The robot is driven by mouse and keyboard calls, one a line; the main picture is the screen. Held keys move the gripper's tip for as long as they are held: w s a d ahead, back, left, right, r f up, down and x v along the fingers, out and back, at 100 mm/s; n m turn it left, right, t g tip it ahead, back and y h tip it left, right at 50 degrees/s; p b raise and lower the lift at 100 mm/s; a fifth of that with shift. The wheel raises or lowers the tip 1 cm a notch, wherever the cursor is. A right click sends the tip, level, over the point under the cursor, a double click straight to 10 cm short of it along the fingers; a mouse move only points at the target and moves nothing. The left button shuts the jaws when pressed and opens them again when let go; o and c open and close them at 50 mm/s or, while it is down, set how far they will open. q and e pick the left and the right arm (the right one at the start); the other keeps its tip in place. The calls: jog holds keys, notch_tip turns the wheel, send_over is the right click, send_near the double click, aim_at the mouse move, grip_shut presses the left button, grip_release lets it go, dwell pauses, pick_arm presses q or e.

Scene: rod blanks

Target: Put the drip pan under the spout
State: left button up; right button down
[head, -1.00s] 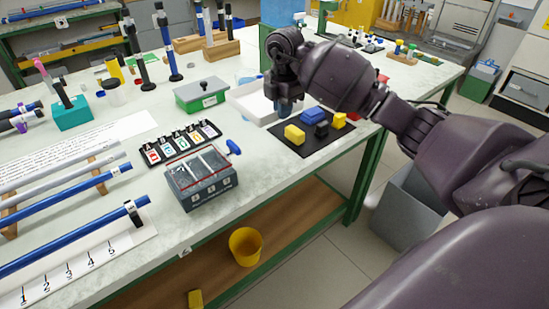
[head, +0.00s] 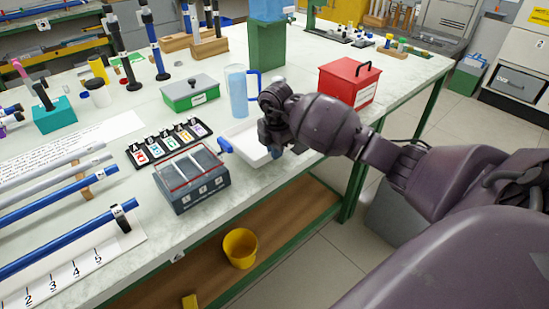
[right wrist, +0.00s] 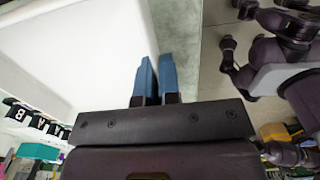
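The drip pan is a shallow white tray (head: 252,151) near the table's front edge. My right gripper (head: 276,153) is at its right side, with its hand hiding part of the pan. In the right wrist view the pan (right wrist: 75,55) fills the left, and the blue fingers (right wrist: 157,78) are close together, shut on its rim. A blue tank (head: 267,8) on a green stand (head: 267,45) is at the back, cut off by the top edge. A small pale fitting on its right side may be the spout (head: 289,10). My left gripper is out of view.
A translucent blue pitcher (head: 238,92) stands behind the pan, in front of the stand. A red box (head: 350,82) is to the right. A green box (head: 190,93), labelled cards (head: 168,143) and a dark divided case (head: 192,180) are left. Table before the stand is partly clear.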

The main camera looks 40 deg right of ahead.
notch_tip(320, 180, down, 3)
jog(key=shift+r, duration=0.2)
jog(key=shift+f, duration=0.2)
jog(key=c, duration=1.3)
grip_release()
jog(key=shift+c, duration=0.2)
jog(key=shift+r, duration=0.1)
